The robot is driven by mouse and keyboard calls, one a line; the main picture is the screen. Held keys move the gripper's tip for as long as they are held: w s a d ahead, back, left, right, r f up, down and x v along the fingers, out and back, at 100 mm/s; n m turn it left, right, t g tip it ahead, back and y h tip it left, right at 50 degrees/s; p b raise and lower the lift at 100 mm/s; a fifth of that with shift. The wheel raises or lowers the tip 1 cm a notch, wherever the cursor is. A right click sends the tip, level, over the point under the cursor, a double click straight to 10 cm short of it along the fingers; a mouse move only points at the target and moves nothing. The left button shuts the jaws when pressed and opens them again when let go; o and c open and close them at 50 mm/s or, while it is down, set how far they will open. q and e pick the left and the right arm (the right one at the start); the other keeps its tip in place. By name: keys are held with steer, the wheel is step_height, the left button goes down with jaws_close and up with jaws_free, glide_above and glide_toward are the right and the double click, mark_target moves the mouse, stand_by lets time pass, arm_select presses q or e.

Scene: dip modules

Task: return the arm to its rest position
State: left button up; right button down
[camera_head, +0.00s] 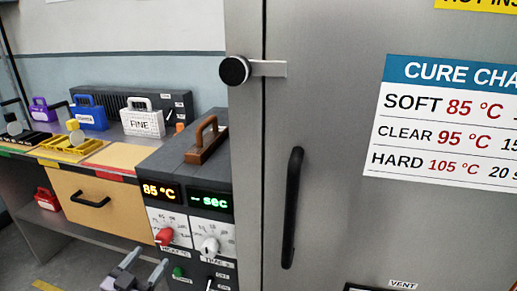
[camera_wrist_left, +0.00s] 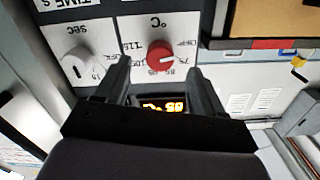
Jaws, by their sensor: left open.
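My left gripper (camera_head: 137,272) is at the bottom of the head view, below the control box (camera_head: 172,145). Its two fingers are apart with nothing held between them. In the left wrist view my left gripper (camera_wrist_left: 158,66) has its open fingers pointing toward the panel, with the red temperature knob (camera_wrist_left: 160,55) showing between the fingertips. I cannot tell whether they touch it. The red knob (camera_head: 165,236) looks clear of the fingers in the head view. The display (camera_head: 160,191) reads 85 °C. My right gripper is not in view.
A steel cabinet door with a black handle (camera_head: 292,208) and cure chart (camera_head: 445,120) fills the right. A bench with a drawer (camera_head: 100,205) holds coloured caddies, including a white FINE one (camera_head: 142,122). A white seconds knob (camera_head: 210,246) sits beside the red one.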

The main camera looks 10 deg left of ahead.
arm_select(q)
steer(key=s+d+f+g+p, duration=0.2)
steer(key=s+d+f+g, duration=0.1)
steer(key=s+d, duration=0.4)
steer(key=s+d+f+n+g+h+p, duration=0.1)
steer(key=s+d+f+g+p, duration=0.1)
steer(key=s+d+f+g, duration=0.2)
steer(key=s+d, duration=0.3)
steer(key=s, duration=0.5)
steer(key=shift+d+f, duration=0.4)
